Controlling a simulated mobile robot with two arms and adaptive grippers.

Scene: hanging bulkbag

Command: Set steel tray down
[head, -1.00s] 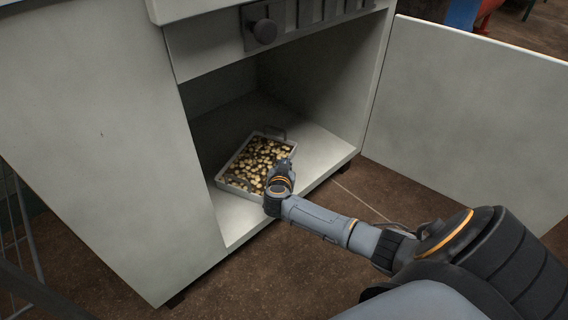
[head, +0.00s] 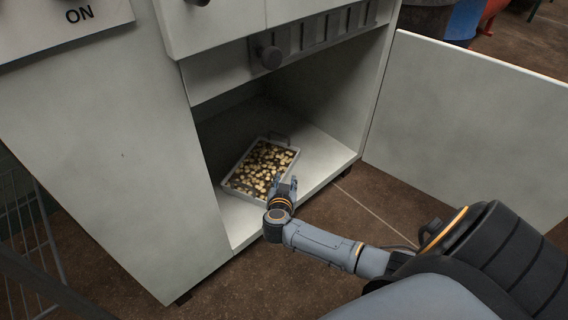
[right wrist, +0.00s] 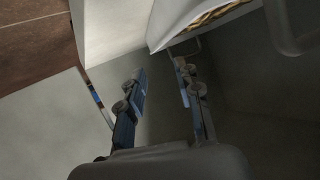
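The steel tray (head: 242,194), filled with many small pale yellow and brown pieces, rests on the floor of the open cabinet, near its front edge. A handle (head: 279,137) rises at its far end. In the right wrist view a corner of the tray (right wrist: 172,22) shows at the top, beyond the fingertips. My right gripper (head: 284,181) is at the tray's near end, with its fingers apart. The right wrist view (right wrist: 160,85) shows nothing between them. My left gripper is not in view.
The cabinet floor (head: 322,155) is bare to the right of the tray. The cabinet door (head: 470,125) stands open at the right. A knob (head: 271,57) sticks out above the opening. A wire rack (head: 30,235) stands at the left.

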